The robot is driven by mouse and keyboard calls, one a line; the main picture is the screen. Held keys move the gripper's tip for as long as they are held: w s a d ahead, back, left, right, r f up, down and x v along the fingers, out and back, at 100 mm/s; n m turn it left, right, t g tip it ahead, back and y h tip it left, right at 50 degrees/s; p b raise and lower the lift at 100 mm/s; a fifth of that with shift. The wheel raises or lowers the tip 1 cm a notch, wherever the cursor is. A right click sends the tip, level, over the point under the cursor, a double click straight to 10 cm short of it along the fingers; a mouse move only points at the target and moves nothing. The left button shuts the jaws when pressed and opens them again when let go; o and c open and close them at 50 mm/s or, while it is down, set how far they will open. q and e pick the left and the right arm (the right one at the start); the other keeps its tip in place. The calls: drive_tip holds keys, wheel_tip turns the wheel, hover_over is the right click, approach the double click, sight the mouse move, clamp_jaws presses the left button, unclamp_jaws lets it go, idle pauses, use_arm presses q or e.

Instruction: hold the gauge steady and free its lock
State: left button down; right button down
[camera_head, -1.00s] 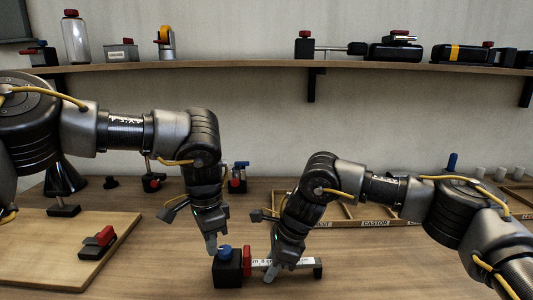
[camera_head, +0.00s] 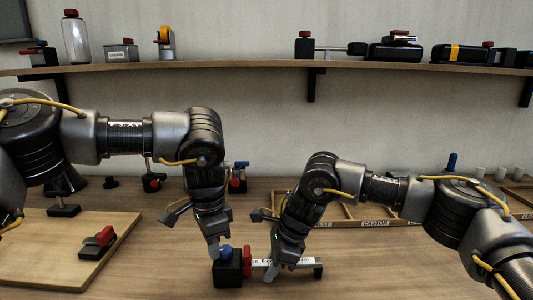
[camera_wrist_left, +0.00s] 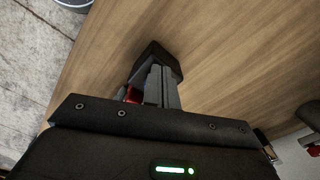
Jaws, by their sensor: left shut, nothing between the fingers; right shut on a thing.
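The gauge lies on the table in front of me: a black block (camera_head: 228,270) with a blue knob (camera_head: 224,252) on top, a red part (camera_head: 247,262) beside it, and a pale marked bar (camera_head: 299,263) running right to a black end. My left gripper (camera_head: 214,254) points down, shut and empty, at the left side of the blue knob; I cannot tell whether it touches. My right gripper (camera_head: 270,274) is shut on the gauge near the red part, hiding some of the bar.
A wooden board (camera_head: 35,245) with a red-and-black piece (camera_head: 98,243) lies at the left. A divided wooden tray (camera_head: 345,212) with labels stands behind my right gripper. A shelf (camera_head: 220,66) with several items runs along the wall. Table around the gauge is clear.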

use_arm(q)
drive_tip(key=shift+s+d, duration=0.35)
drive_tip(key=shift+d, duration=0.15)
idle(0.4)
drive_tip(key=shift+s, duration=0.15)
drive_tip(key=shift+s+a, duration=0.2)
drive_tip(key=shift+a, duration=0.1)
wheel_tip(320, 180, up, 6)
idle(0.4)
